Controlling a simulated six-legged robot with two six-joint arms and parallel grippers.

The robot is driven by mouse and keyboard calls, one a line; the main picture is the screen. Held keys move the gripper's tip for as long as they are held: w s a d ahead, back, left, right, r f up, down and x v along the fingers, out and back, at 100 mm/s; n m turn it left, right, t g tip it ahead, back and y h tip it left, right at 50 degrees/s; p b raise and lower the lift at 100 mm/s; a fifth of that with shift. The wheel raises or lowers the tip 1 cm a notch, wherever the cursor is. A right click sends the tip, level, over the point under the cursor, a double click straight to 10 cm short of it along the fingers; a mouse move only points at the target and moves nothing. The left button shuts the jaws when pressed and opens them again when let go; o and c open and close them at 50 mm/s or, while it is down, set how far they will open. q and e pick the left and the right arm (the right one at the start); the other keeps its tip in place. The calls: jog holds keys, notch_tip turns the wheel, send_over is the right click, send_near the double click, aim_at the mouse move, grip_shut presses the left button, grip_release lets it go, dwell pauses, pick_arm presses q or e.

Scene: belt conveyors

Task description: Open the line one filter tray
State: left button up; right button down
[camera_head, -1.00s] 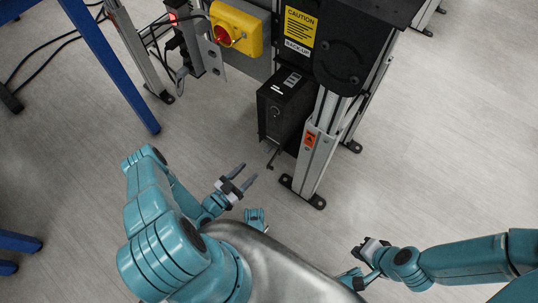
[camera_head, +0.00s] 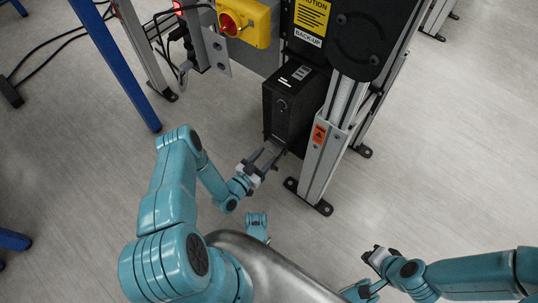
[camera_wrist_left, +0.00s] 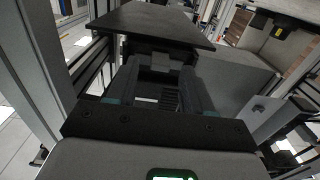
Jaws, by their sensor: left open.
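A black box (camera_head: 290,105) with small white labels sits low against the machine frame, left of a silver leg. A filter tray marked as line one cannot be read out. A small dark handle-like part at the box's lower edge is largely hidden by my left gripper (camera_head: 268,157). This gripper is open, its fingers pointing at the lower front of the box. In the left wrist view the open fingers (camera_wrist_left: 162,92) face a dark grey block (camera_wrist_left: 160,60) under a black panel (camera_wrist_left: 155,22); contact cannot be told. My right gripper (camera_head: 374,258) is low at the right, away from the box.
The silver leg (camera_head: 325,160) with an orange label stands close right of the box. A yellow switch box (camera_head: 243,22) with a red knob hangs above left. A blue post (camera_head: 115,65) stands at the left. The floor (camera_head: 440,160) is clear at right.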

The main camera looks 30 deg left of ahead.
pick_arm(q)
jog(key=shift+w+d, duration=0.1)
jog(key=shift+w, duration=1.15)
pick_arm(e)
jog(key=shift+w+f, duration=0.35)
jog(key=shift+f, duration=0.1)
